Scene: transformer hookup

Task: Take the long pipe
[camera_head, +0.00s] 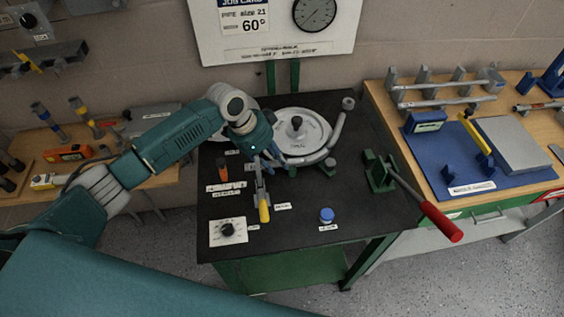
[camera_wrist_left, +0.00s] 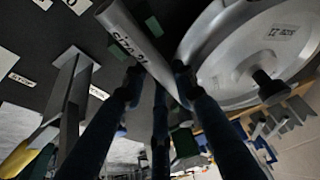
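Two long grey pipes lie on the rack at the back of the right bench in the head view, an upper one (camera_head: 440,86) and a lower one (camera_head: 448,102). A bent grey pipe (camera_head: 334,137) curves around the round bender disc (camera_head: 297,128) on the black table. My left gripper (camera_head: 270,162) is over the table at the disc's lower left, by the bent pipe's near end. In the left wrist view a grey tube marked "SIZE" (camera_wrist_left: 136,38) runs between my left fingers (camera_wrist_left: 158,82). I cannot tell if they press on it. My right gripper is out of view.
A green clamp (camera_head: 378,172) with a red-handled lever (camera_head: 440,220) stands at the table's right. A yellow-tipped tool (camera_head: 264,208), a dial plate (camera_head: 228,231) and a blue cap (camera_head: 326,214) sit near the front. A blue mat (camera_head: 455,180) covers part of the right bench.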

